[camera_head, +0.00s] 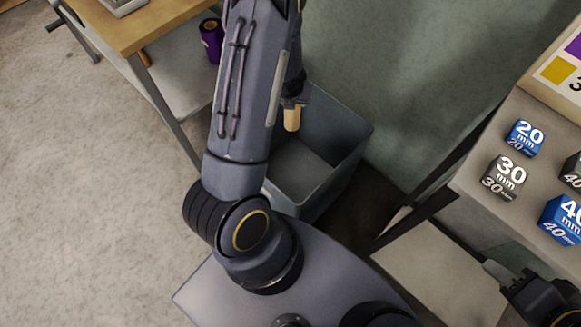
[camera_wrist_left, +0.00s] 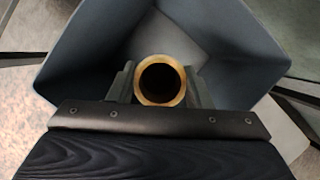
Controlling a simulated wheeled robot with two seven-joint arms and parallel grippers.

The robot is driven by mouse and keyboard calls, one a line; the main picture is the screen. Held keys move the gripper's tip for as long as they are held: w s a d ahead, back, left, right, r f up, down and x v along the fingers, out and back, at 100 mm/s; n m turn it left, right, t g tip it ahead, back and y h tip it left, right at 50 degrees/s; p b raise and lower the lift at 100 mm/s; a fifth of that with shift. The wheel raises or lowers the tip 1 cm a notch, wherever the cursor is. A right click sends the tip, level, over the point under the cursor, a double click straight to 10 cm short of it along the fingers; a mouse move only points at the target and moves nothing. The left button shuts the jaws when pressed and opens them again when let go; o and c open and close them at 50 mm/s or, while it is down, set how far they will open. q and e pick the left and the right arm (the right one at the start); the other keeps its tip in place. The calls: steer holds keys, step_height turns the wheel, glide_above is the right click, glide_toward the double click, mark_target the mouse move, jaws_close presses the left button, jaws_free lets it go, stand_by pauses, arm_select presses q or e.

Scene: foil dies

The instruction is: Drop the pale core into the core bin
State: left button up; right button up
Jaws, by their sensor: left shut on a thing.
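The pale core (camera_head: 292,120), a tan tube, is in the head view below my left gripper (camera_head: 293,103). In the left wrist view the core's open round end (camera_wrist_left: 140,84) sits between the two fingers of my left gripper (camera_wrist_left: 160,88), which is shut on it. The core bin (camera_head: 350,112) is a grey, open-topped box. The core is over its opening, and the bin's walls (camera_wrist_left: 88,50) surround the core in the wrist view. The part of the bin behind my left arm is hidden. My right gripper (camera_head: 508,280) is at lower right; its finger gap is unclear.
A grey table (camera_head: 480,190) at right carries several blue and dark blocks marked in mm, including a 20 mm block (camera_head: 524,138). A wooden table (camera_head: 140,30) stands at upper left, with a purple roll (camera_head: 211,40) on its lower shelf.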

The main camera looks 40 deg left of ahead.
arm_select(q)
steer(key=shift+a+f+n, duration=0.2)
steer(key=shift+f+n, duration=0.05)
steer(key=shift+n, duration=0.05)
step_height(320, 180, down, 6)
steer(key=b, duration=0.6)
steer(key=shift+r, duration=0.2)
steer(key=o, duration=1.3)
steer(key=shift+r, duration=0.15)
steer(key=p+v, duration=0.4)
steer(key=v, duration=0.3)
steer(key=shift+d, duration=0.1)
steer(key=shift+s+d+r, duration=0.1)
steer(key=shift+s+r, duration=0.1)
steer(key=shift+r, duration=0.05)
